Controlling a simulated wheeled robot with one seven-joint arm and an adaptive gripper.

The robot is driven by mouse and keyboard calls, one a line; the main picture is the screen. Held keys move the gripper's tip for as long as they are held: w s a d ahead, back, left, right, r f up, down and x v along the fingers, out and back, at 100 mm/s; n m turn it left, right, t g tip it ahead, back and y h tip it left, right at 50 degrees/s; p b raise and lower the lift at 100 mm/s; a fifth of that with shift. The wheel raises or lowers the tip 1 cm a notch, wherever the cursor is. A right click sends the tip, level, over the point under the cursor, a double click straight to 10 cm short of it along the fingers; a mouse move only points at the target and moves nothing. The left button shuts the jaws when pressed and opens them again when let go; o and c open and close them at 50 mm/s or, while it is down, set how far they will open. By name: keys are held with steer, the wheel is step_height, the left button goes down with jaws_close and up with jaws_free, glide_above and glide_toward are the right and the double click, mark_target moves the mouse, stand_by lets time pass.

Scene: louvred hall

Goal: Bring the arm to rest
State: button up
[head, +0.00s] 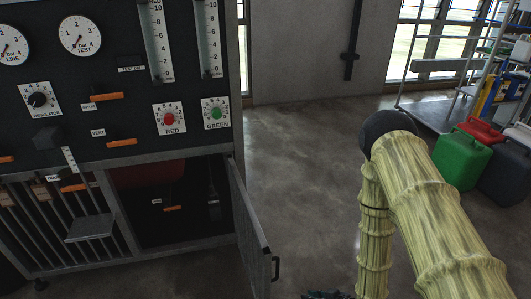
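My arm, with its pale yellow bamboo-like links (436,215), rises on the right side of the head view. It bends at a dark round joint, and a thinner link (374,240) runs down from there to the bottom edge.
A dark test panel (105,75) with gauges and knobs stands at left. Below it, a cabinet door (250,230) hangs open towards the arm. Green (461,159), red (480,131) and dark (503,171) cans stand by a rack at right. The floor between is clear.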

steer(key=s+d+m+g+h+p, duration=0.1)
steer(key=s+d+m+g+h, duration=0.25)
steer(key=s, duration=0.95)
steer(key=s+d+m+g+h, duration=0.3)
steer(key=s+d+h, duration=0.1)
steer(key=s, duration=0.9)
step_height(320, 180, up, 22)
steer(key=p, duration=2.1)
steer(key=shift+w+a+f, duration=0.2)
steer(key=shift+w+f, duration=0.05)
steer(key=shift+w, duration=0.1)
steer(key=shift+w+a, duration=0.1)
